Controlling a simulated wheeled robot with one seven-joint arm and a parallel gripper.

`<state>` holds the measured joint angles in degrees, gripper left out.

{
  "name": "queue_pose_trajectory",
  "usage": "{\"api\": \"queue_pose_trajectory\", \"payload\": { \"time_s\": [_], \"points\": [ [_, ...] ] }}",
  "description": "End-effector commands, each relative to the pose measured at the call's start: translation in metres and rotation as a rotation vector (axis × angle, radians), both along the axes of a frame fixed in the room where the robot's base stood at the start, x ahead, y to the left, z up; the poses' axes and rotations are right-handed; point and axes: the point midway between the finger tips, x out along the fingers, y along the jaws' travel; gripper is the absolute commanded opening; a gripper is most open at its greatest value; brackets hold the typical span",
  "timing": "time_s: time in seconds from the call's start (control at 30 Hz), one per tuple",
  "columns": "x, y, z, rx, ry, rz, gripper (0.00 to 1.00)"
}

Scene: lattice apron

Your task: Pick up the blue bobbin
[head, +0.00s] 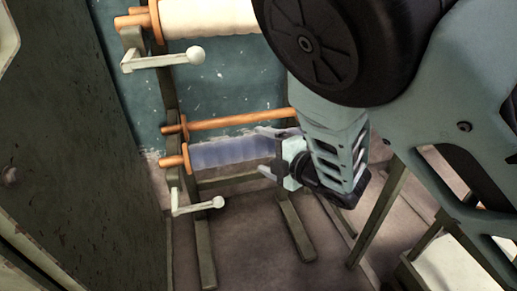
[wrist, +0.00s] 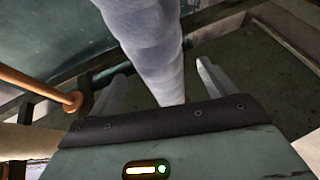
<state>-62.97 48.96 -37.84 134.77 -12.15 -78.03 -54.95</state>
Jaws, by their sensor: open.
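The blue bobbin (head: 225,151) is a pale blue wrapped roll lying sideways on the lower part of a rack, with an orange end at its left. In the wrist view the roll (wrist: 150,42) looks grey-blue and runs from the top edge down between the two fingers. My gripper (head: 268,153) is at the roll's right end. Its fingers are open, one on each side of the roll, with visible gaps in the wrist view (wrist: 160,85). The roll's right end is hidden by my gripper.
A bare orange rod (head: 235,121) runs just above the blue roll. A cream roll (head: 207,17) hangs higher. White crank handles (head: 165,58) (head: 198,206) stick out at the left. A dark panel (head: 75,130) stands at left. Dark rack legs (head: 297,228) stand on the brown floor.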

Motion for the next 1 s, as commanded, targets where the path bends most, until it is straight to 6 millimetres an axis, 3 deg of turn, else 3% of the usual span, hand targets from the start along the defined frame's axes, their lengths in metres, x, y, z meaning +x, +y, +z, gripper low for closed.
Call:
{"api": "queue_pose_trajectory", "payload": {
  "time_s": [0.2,0.47,0.5,0.7,0.73,1.0],
  "points": [
    [0.021,0.019,-0.008,0.000,-0.002,0.002,0.83],
    [0.024,0.021,-0.008,-0.001,-0.001,0.000,0.83],
    [0.024,0.021,-0.008,-0.001,-0.001,0.000,0.80],
    [0.023,0.021,-0.008,0.000,-0.001,0.001,0.25],
    [0.023,0.021,-0.008,0.000,-0.001,0.001,0.20],
    [0.024,0.021,-0.003,0.003,-0.003,0.001,0.20]
  ]
}}
